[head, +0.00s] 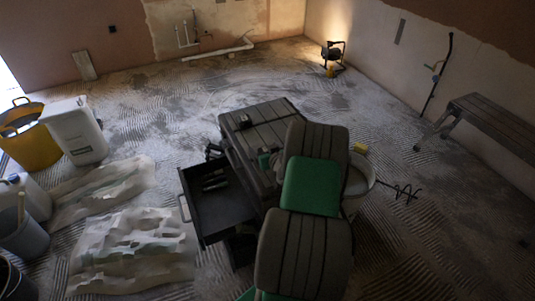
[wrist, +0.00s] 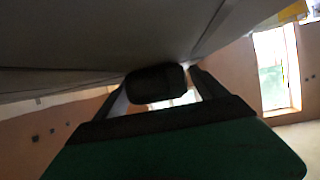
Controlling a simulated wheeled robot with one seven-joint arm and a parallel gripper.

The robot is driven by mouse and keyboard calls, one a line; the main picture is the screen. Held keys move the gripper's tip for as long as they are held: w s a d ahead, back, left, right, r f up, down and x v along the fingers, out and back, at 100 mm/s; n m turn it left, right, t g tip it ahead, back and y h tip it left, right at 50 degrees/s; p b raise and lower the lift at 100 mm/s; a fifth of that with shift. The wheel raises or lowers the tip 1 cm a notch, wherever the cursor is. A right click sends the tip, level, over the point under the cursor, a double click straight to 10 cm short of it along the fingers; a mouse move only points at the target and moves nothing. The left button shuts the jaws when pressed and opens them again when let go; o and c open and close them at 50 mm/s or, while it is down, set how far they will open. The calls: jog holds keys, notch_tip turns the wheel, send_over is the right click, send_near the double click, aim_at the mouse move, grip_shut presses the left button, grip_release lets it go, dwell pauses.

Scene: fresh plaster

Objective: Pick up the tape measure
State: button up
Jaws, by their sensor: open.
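A small dark, rounded object, which looks like the tape measure (head: 244,120), sits on the grey top of the tool chest (head: 268,112). In the wrist view the dark object (wrist: 155,84) shows between the two fingers of my gripper (wrist: 159,78), close to the grey chest top that fills the upper part of that picture. The fingers are apart, one on each side of it. I cannot tell whether either finger touches it. In the head view my green and grey arm hides most of my gripper and the right part of the chest top.
An open dark drawer (head: 212,203) juts out from the chest at the front left. A pale bucket (head: 358,182) stands right of my arm. Crumpled sheets (head: 133,250), a yellow tub (head: 30,140) and a white container (head: 76,133) are at left. The floor behind the chest is mostly clear.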

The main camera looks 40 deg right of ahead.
jog(key=shift+c, duration=0.4)
jog(key=c, duration=1.6)
jog(key=shift+r, duration=0.1)
